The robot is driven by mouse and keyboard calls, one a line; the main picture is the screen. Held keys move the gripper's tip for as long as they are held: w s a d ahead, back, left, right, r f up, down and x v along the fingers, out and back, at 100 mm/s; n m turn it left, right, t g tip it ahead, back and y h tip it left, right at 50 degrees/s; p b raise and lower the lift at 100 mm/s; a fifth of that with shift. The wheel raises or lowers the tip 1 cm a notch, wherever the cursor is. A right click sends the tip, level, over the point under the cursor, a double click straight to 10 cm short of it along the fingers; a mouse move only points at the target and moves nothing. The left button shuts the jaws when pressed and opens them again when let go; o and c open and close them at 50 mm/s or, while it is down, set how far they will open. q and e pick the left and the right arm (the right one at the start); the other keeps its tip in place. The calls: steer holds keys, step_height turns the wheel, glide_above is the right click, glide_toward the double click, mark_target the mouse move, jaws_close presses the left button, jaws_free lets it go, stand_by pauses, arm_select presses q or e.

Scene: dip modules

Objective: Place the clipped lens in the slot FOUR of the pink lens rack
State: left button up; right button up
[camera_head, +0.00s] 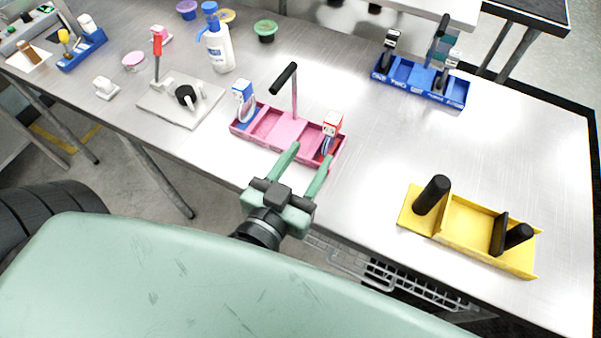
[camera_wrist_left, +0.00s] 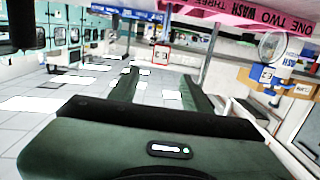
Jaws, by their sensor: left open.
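The pink lens rack (camera_head: 290,128) lies on the steel table with a black-topped handle standing in its middle. A lens with a blue and white clip (camera_head: 243,92) stands upright at its left end. A lens with a red and white clip (camera_head: 333,123) stands near its right end. My left gripper (camera_head: 308,157) is open and empty at the rack's front edge, its right finger just below the red-clipped lens. In the left wrist view the red clip (camera_wrist_left: 161,54) is ahead between the fingers. The rack's lettering (camera_wrist_left: 270,15) is upside down there; I cannot read FOUR. My right gripper is not in view.
A blue rack (camera_head: 420,82) with clipped lenses stands behind to the right. A yellow rack (camera_head: 470,222) with black cylinders stands at the front right. A white tray (camera_head: 181,101) and a white bottle (camera_head: 218,48) are left of the pink rack. The table between the racks is clear.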

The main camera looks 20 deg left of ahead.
arm_select(q)
steer(key=shift+s+r, duration=0.15)
steer(key=shift+s, duration=1.1)
